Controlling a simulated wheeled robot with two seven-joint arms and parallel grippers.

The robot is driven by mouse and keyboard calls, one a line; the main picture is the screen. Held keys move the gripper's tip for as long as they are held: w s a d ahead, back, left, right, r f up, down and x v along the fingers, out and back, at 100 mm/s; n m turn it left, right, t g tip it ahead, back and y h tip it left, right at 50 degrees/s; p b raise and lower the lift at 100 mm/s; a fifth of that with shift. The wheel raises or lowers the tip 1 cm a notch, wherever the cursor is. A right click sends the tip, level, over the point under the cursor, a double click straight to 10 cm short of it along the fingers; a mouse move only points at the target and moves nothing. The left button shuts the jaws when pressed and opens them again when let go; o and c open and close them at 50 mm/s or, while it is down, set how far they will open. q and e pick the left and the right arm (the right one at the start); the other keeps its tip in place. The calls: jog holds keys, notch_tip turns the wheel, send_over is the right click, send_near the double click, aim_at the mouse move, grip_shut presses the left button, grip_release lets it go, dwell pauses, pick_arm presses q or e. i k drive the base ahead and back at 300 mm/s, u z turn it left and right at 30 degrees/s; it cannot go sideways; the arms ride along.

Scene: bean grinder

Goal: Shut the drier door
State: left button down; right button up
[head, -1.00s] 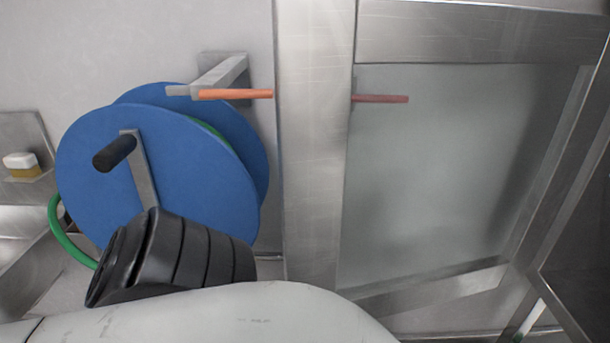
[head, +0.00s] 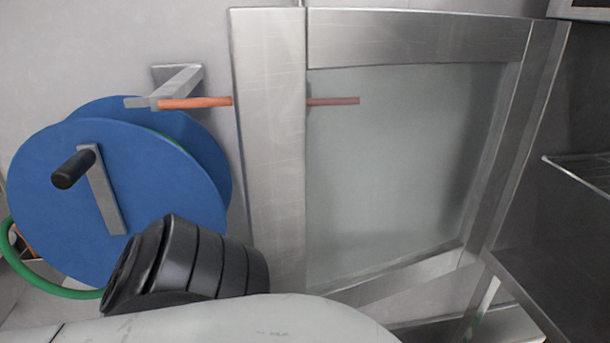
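The drier door (head: 272,150) is a steel frame with a frosted glass pane (head: 400,160). It stands open, swung out to the left of a dark cabinet with wire shelving (head: 585,178), which looks like the drier. The door's right edge is beside the cabinet opening, and its free left edge is near the hose reel. A white and black link of my arm crosses the lower left and hides the area below the door's left side. Neither of my grippers shows in the head view.
A blue hose reel (head: 110,200) with a black crank handle (head: 73,169) and green hose (head: 60,290) is left of the door. An orange bar (head: 195,103) passes behind the door from a wall bracket (head: 176,82). A steel surface (head: 545,290) lies at lower right.

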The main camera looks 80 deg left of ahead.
aim_at(272, 48)
jog(key=z, duration=0.65)
jog(key=i, duration=0.3)
jog(key=u, duration=2.35)
